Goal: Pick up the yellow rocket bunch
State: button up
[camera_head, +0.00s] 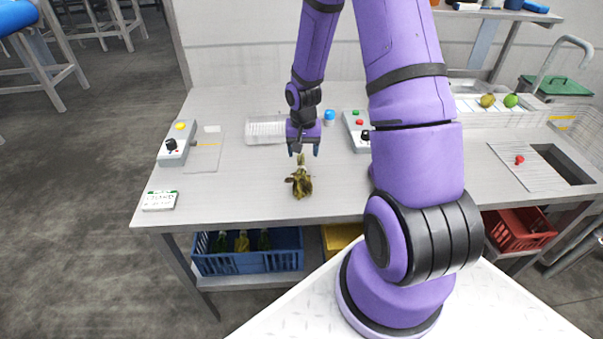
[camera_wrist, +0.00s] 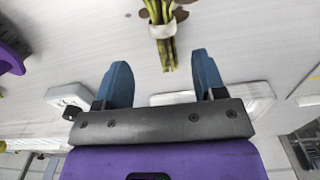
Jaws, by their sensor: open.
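The yellow rocket bunch (camera_head: 300,183) lies on the grey work table in the head view, its leaves toward the near edge and its stems toward my gripper. In the wrist view its stems (camera_wrist: 170,54) and a pale band (camera_wrist: 163,30) around them show at the top; most of the leaves are out of that view. My gripper (camera_head: 303,150) is open and empty. Its two blue fingers (camera_wrist: 162,75) are spread to either side of the stem ends, which lie beyond the fingertips in the wrist view. The fingers do not visibly touch the bunch.
Control boxes stand on the table to the left (camera_head: 174,146) and right (camera_head: 357,133) of my gripper. A white ribbed tray (camera_head: 266,131) and blue item (camera_head: 329,116) lie behind. A blue crate (camera_head: 247,262) sits below.

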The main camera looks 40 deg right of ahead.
aim_at(301, 164)
jog(key=shift+a+f, duration=0.15)
jog(key=shift+f, duration=1.4)
jog(key=shift+a+f, duration=0.15)
jog(key=shift+f, duration=1.35)
jog(key=c, duration=1)
